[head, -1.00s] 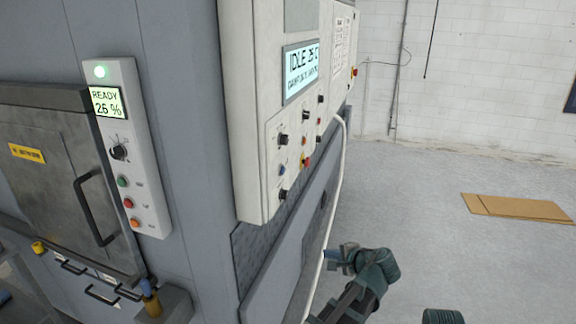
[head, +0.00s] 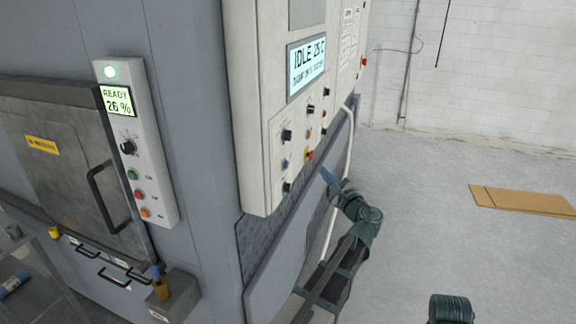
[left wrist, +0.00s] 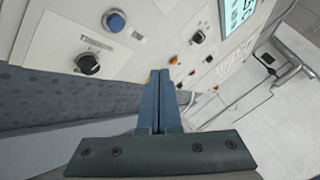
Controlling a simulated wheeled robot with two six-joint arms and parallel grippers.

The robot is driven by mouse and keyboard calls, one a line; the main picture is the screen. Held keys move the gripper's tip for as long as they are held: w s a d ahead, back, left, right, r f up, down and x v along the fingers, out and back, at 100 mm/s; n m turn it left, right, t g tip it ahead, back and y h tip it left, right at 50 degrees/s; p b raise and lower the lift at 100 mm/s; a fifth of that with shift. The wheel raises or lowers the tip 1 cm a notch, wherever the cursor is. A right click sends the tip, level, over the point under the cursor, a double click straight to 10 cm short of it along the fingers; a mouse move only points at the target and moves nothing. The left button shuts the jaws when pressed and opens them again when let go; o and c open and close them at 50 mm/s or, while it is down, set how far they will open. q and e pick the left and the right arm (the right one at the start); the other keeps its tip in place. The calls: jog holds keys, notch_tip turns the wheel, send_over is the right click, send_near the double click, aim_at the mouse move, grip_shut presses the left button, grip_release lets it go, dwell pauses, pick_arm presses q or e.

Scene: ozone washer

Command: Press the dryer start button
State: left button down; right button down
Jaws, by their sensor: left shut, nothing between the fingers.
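A white control panel (head: 262,150) with a lit display (head: 306,67) reading "IDLE" hangs on the grey machine. It carries black knobs, a blue button (head: 284,164), small red or orange buttons and a red-and-yellow button (head: 309,155). Their labels are too small to tell which one is the dryer start button. My left gripper (head: 325,173) is shut and empty, just right of the panel's lower buttons. In the left wrist view its blue fingers (left wrist: 163,84) point at the panel, with the blue button (left wrist: 114,20) and a black knob (left wrist: 87,63) to their left. No contact is visible.
A smaller panel (head: 136,150) reading "READY 26 %" is at left beside a metal door with a handle (head: 105,198). A pale hose (head: 346,150) runs down right of the big panel. Open floor and flat cardboard (head: 520,200) lie at right.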

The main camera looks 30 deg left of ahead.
aim_at(286, 165)
pick_arm(q)
jog(key=s+a, duration=0.2)
jog(key=a, duration=0.6)
jog(key=shift+a, duration=0.3)
jog(key=shift+s+a, duration=0.1)
dwell(2.0)
jog(key=shift+a, duration=0.3)
jog(key=shift+s+a, duration=0.2)
jog(key=shift+a, duration=0.3)
dwell(0.7)
jog(key=shift+d, duration=0.15)
jog(key=shift+w+d, duration=0.25)
jog(key=shift+d, duration=0.5)
jog(key=shift+d, duration=0.1)
